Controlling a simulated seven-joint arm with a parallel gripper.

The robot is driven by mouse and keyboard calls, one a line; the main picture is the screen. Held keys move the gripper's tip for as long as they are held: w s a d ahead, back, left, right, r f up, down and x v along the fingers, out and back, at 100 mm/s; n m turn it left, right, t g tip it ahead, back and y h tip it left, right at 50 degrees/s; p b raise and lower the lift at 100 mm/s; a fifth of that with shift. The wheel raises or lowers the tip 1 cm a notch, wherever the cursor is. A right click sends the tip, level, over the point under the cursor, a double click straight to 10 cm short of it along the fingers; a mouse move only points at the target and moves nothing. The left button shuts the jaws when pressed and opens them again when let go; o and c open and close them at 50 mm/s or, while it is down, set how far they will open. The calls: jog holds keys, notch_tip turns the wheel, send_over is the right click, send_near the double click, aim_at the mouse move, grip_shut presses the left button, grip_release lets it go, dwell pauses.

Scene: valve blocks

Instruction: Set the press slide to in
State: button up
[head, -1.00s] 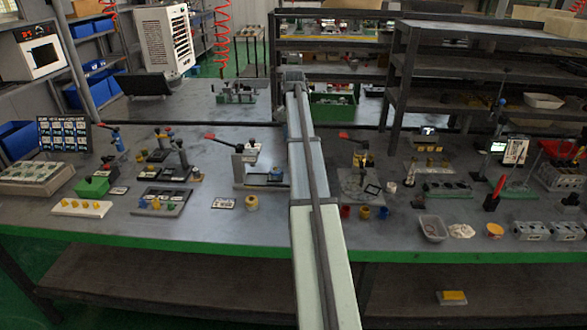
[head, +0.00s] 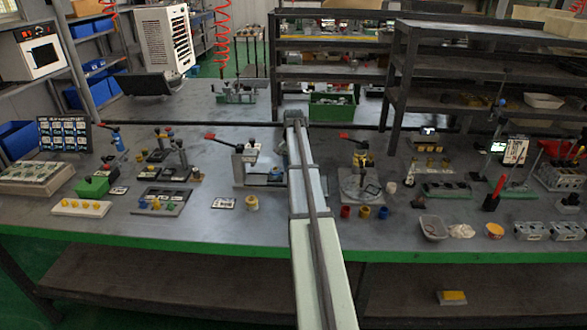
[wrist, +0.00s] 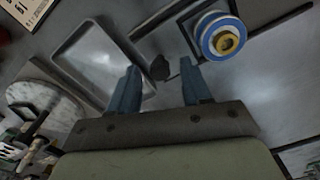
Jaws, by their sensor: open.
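A press fixture with a red-tipped lever (head: 245,165) stands on the bench, left of my arm in the head view. A low bluish part, perhaps the slide (head: 264,178), lies at its right foot, partly cut off by my arm. My gripper is hidden behind my arm in the head view. In the wrist view my gripper (wrist: 160,83) has its two blue fingers apart and nothing held. A small dark knob-like thing (wrist: 160,68) shows between and beyond the fingertips; contact cannot be told. A blue, white and yellow ringed round part (wrist: 222,37) sits beyond the right finger.
In the wrist view a grey rectangular tray-like frame (wrist: 92,62) and a pale round plate (wrist: 48,112) lie left of the fingers. In the head view a round-based fixture (head: 360,183) stands right of my arm. Small coloured cups (head: 364,212) stand in front of it.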

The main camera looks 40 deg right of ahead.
jog(key=shift+f, duration=0.1)
jog(key=shift+c, duration=0.4)
grip_shut()
